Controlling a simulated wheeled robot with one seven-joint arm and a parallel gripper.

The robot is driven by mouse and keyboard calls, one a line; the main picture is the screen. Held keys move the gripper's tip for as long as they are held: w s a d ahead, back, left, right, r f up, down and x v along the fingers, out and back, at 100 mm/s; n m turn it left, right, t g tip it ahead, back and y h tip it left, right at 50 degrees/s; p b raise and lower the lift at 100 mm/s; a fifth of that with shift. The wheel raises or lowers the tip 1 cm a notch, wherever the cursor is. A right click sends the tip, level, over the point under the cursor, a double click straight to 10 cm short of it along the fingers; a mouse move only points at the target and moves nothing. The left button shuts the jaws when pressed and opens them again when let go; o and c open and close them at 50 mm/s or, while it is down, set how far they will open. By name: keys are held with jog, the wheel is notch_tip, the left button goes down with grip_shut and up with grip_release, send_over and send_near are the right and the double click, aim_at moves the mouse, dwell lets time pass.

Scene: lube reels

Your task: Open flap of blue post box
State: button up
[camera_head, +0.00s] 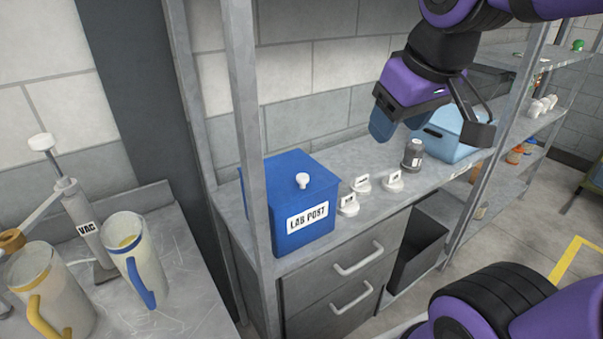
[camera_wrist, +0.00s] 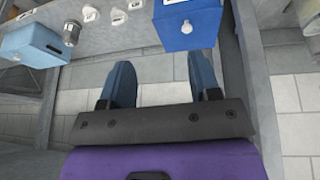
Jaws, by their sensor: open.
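The blue post box (camera_head: 312,171) stands on the grey shelf top at the left end, with a "LAB POST" label on its front. A white knob (camera_head: 302,180) sits on its top, which looks flat and closed. In the wrist view the blue box (camera_wrist: 205,38) is at the upper right, beyond my fingers, with a white knob-like piece on it. My gripper (camera_head: 397,128) is up and to the right of the box in the head view, clear of it. Its blue fingers (camera_wrist: 160,68) are apart, with nothing between them.
A metal shelf post (camera_head: 252,120) rises at the box's left front corner. White labelled stamps (camera_head: 348,205), a grey jar (camera_head: 413,154) and a light-blue bin (camera_head: 455,140) stand to the right. Drawers (camera_head: 335,275) are below. Jugs (camera_head: 137,262) stand on the left bench.

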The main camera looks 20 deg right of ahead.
jog(key=w+a+f+n+g, duration=0.25)
jog(key=w+n, duration=0.25)
jog(key=w, duration=0.5)
jog(key=n+g, duration=0.2)
jog(key=n, duration=0.3)
send_over(303, 176)
notch_tip(303, 176, down, 7)
notch_tip(303, 176, down, 11)
jog(key=shift+r, duration=0.2)
grip_shut()
